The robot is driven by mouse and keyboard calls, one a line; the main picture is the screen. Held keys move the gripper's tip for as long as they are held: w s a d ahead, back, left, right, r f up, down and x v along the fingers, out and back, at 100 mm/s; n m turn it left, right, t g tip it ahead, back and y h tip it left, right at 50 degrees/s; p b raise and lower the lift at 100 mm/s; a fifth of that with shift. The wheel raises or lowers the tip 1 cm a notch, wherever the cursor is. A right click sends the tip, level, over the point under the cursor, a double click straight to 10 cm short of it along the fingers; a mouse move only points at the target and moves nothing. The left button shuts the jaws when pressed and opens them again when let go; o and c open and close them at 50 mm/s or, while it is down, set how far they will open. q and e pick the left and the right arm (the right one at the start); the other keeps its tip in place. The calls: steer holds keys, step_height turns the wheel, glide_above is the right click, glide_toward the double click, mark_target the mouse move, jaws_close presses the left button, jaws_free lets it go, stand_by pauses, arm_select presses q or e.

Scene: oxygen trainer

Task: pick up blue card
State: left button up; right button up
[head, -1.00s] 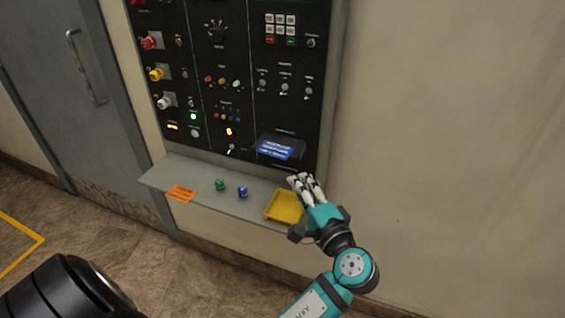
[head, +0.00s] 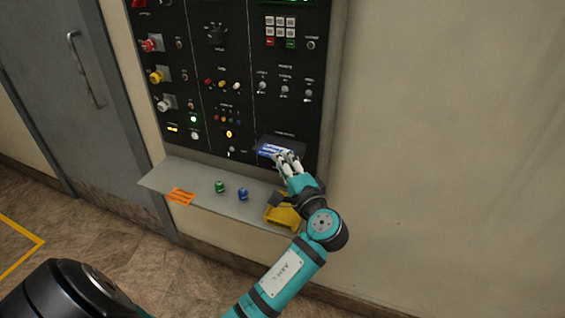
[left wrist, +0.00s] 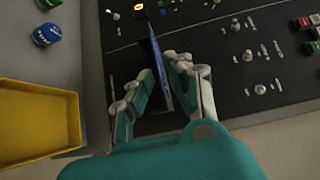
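The blue card (head: 270,149) sticks out from a dark holder at the lower right of the black panel. In the left wrist view the card (left wrist: 158,70) shows nearly edge-on as a thin blue strip. My left gripper (head: 284,158) is at the card, and its fingers hide part of it in the head view. In the left wrist view the fingers of this gripper (left wrist: 160,72) stand one on each side of the card. They look parted, with narrow gaps beside it; any contact at the tips is unclear. My right gripper is not in view.
Plain wall lies to the right.

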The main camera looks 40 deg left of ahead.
arm_select(q)
steer(key=shift+c, duration=0.6)
jaws_close()
step_height(320, 180, up, 3)
steer(key=shift+f+p, duration=0.2)
steer(key=shift+p, duration=0.9)
steer(key=s+d+r+p, duration=0.4)
steer(key=s+d, duration=0.3)
steer(key=d, duration=0.5)
steer(key=shift+s+r, duration=0.15)
steer(key=shift+r, duration=0.3)
